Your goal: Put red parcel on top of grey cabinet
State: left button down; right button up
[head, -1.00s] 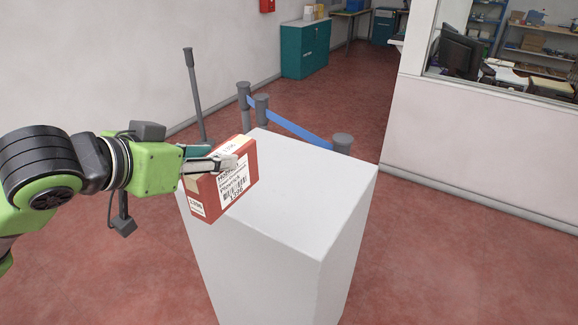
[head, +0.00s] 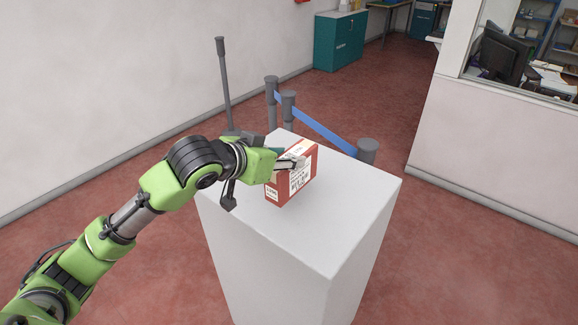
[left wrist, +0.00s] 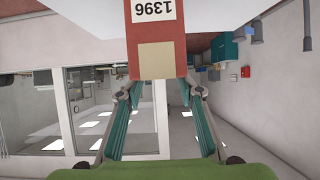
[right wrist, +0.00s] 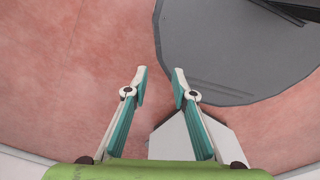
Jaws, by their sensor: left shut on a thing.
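The red parcel (head: 303,175) with white labels is in the head view, over the left part of the light grey cabinet's top (head: 345,205). I cannot tell whether its base touches the top. My left gripper (head: 292,162) is shut on the red parcel from the left. In the left wrist view the red parcel (left wrist: 157,55) sits between the fingertips (left wrist: 158,88), its number upside down. My right gripper (right wrist: 158,80) is open and empty in the right wrist view, over the red floor. It is not in the head view.
Grey barrier posts (head: 367,150) with a blue belt (head: 318,125) stand just behind the cabinet. A teal cabinet (head: 340,40) stands by the far wall. A grey round shape (right wrist: 235,45) lies close to the right gripper. The cabinet top's right and front are bare.

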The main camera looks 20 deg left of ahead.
pick_arm(q)
jog(key=shift+w+f, duration=0.2)
jog(key=shift+w+d+f, duration=0.1)
jog(key=shift+w+f, duration=0.1)
jog(key=shift+f, duration=0.05)
jog(key=f, duration=0.2)
jog(key=shift+w+d+f, duration=0.1)
jog(key=shift+w+f, duration=0.15)
jog(key=shift+f, duration=0.55)
pick_arm(e)
jog(key=shift+w+d+r, duration=0.15)
jog(key=shift+d+r, duration=0.2)
jog(key=shift+d, duration=0.2)
pick_arm(q)
jog(key=c, duration=1.4)
grip_release()
jog(key=shift+f, duration=0.15)
pick_arm(e)
jog(key=shift+a, duration=0.1)
